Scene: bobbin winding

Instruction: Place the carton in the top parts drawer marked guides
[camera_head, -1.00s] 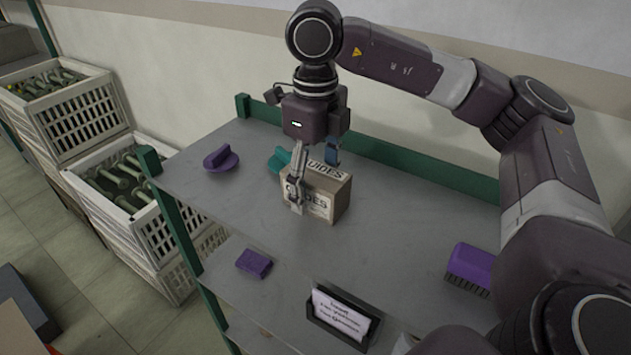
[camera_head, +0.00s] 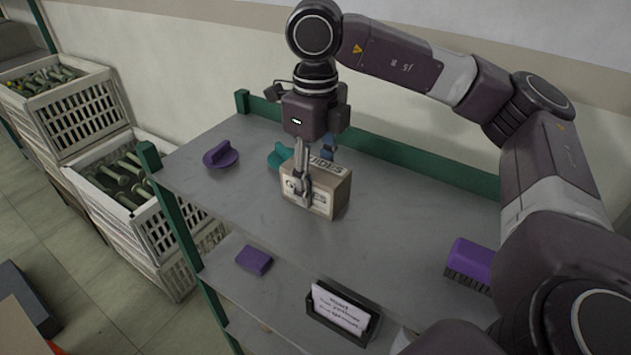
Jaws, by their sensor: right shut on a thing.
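The carton (camera_head: 330,193) is a small tan box with a white label lettered in dark print, partly hidden by a finger. It stands on the grey top shelf (camera_head: 245,200) of a rack with green posts. My right gripper (camera_head: 316,180) points down over the carton and is shut on it, one finger against the near face and the other behind. The carton seems to rest on the shelf still; I cannot tell any gap beneath it. No parts drawer shows in this view. My left gripper is not in view.
A purple knobbed disc (camera_head: 220,155) and a teal one (camera_head: 279,156) lie near the carton. A purple brush (camera_head: 470,263) and a card holder (camera_head: 342,311) are at the front right. A purple block (camera_head: 254,260) lies on a lower shelf.

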